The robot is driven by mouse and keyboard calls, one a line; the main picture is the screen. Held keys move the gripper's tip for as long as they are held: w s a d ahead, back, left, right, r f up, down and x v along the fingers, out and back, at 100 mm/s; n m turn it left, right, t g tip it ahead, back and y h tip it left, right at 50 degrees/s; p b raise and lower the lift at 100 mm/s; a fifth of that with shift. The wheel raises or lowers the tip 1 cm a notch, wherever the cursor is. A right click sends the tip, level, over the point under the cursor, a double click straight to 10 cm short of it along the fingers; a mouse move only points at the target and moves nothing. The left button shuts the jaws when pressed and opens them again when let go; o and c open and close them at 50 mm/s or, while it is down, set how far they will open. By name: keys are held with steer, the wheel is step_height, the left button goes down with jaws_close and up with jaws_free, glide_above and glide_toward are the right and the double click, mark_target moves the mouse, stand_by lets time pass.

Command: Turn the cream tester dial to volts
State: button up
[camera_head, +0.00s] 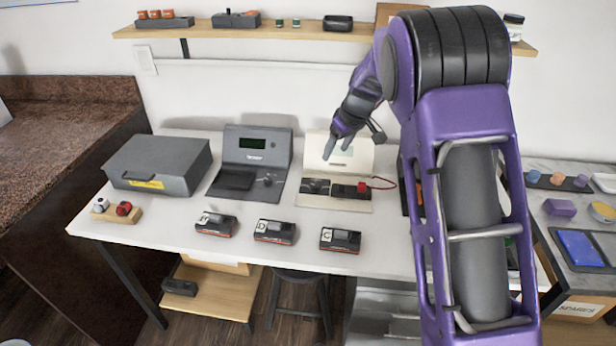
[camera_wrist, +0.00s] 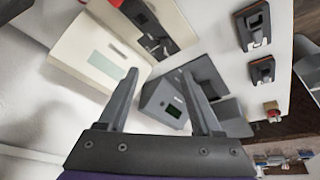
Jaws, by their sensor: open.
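The cream tester (camera_head: 360,162) stands at the back of the white table, with an upright panel, a small display and a flat base. A dark block and a small red part (camera_head: 362,187) sit on the base, with a red lead at its right. My gripper (camera_head: 328,150) is open and empty, in front of the cream panel and apart from the base. In the wrist view, the cream tester (camera_wrist: 75,45) is at upper left, beside the open fingers (camera_wrist: 158,78). I cannot make out the dial or its setting in either view.
A grey tester (camera_head: 256,143) stands just left, also in the wrist view (camera_wrist: 165,103). A closed grey case (camera_head: 160,160) is further left. Several dark modules, one marked C (camera_head: 340,239), line the table's front. A wall shelf (camera_head: 220,32) hangs above. Table between is clear.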

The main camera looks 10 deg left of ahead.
mark_target(315, 186)
steer(key=x, duration=1.2)
steer(key=a+x, duration=0.1)
steer(key=x, duration=0.5)
steer(key=shift+s+a+r+b, duration=0.1)
steer(key=shift+s+b, duration=0.05)
steer(key=shift+b, duration=0.2)
steer(key=shift+c, duration=0.2)
jaws_close()
